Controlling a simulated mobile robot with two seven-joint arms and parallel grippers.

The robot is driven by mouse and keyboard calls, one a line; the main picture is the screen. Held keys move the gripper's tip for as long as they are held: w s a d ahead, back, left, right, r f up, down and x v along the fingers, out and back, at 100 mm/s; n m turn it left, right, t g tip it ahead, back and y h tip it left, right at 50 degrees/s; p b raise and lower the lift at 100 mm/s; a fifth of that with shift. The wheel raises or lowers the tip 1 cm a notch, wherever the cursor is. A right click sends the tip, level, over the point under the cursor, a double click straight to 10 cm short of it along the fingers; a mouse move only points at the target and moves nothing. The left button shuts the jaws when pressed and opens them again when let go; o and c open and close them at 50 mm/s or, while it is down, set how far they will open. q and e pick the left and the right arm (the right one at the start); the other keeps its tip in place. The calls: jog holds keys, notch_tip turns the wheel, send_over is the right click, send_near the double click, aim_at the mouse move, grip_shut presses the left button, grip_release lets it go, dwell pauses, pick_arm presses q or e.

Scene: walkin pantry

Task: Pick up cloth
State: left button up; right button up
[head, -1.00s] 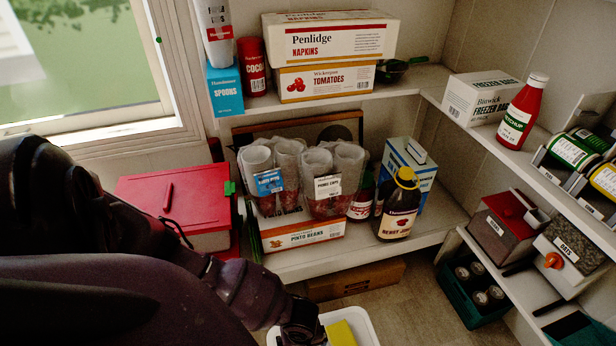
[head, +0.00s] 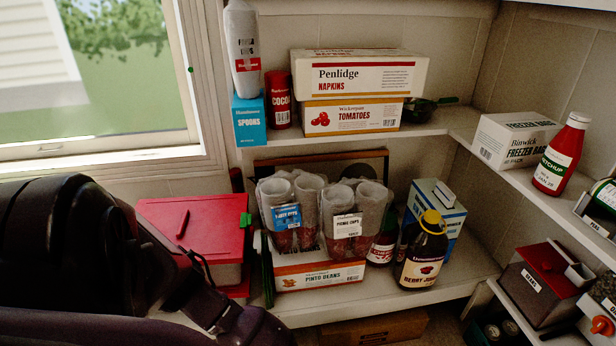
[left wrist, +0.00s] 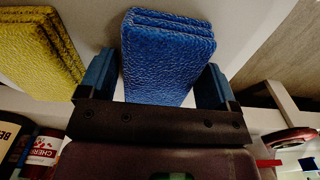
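A blue folded cloth (left wrist: 168,52), with a textured surface and stacked layers, is in the left wrist view. A yellow folded cloth (left wrist: 38,50) of similar texture lies to its left. A thin gap shows by the left finger; contact at the right finger is unclear. In the head view the left arm fills the lower left, and its gripper is out of frame. My right gripper is not in view.
Shelves carry a napkins box (head: 358,75), cup packs (head: 300,205), a berry juice bottle (head: 423,252) and a ketchup bottle (head: 562,155). A red-lidded box (head: 195,228) stands beside the left arm. A cherry-labelled container (left wrist: 42,148) is near the left gripper.

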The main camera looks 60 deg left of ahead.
pick_arm(q)
jog(key=c, duration=0.7)
jog(key=shift+r, duration=0.1)
jog(key=shift+r, duration=0.3)
jog(key=r+p, duration=0.1)
jog(key=r, duration=0.1)
jog(key=r+p, duration=0.1)
jog(key=r, duration=0.1)
jog(key=r+p, duration=0.2)
jog(key=r, duration=0.1)
jog(key=shift+w+r, duration=0.1)
jog(key=shift+w, duration=0.3)
jog(key=r+p, duration=0.1)
jog(key=r, duration=0.3)
jog(key=r+p, duration=0.2)
jog(key=r, duration=0.2)
jog(key=s+r+p, duration=0.1)
jog(key=r+p, duration=0.1)
jog(key=r, duration=0.2)
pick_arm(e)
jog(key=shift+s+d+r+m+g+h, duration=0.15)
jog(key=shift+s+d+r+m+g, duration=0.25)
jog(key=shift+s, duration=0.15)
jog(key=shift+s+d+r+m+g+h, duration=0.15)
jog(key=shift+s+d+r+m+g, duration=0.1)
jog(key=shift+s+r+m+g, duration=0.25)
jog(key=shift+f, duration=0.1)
